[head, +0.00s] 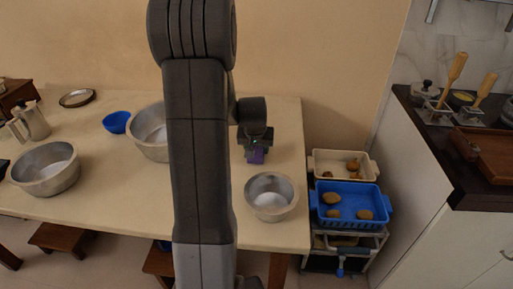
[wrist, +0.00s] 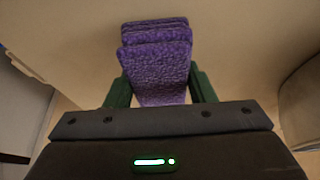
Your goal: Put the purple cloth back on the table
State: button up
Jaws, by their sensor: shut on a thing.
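The purple cloth (wrist: 157,62) is folded and held between the two green fingers of my gripper (wrist: 160,88) in the wrist view. In the head view my gripper (head: 256,148) is over the right part of the cream table (head: 215,215), behind a metal bowl, with a small bit of the purple cloth (head: 257,157) showing under it. My gripper is shut on the cloth. I cannot tell whether the cloth touches the table top. My arm hides part of the table's middle.
A metal bowl (head: 271,197) stands at the table's right front, and another metal bowl (head: 150,131) is partly behind my arm. A large bowl (head: 46,168) and a blue bowl (head: 117,122) are left. A cart with a blue basket (head: 350,190) stands right of the table.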

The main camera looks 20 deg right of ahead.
jog(key=shift+f+b, duration=0.35)
jog(key=shift+f, duration=0.15)
jog(key=o, duration=1)
jog(key=shift+c, duration=0.2)
jog(key=shift+r, duration=0.1)
jog(key=shift+p+v, duration=2.2)
jog(key=shift+v, duration=1.75)
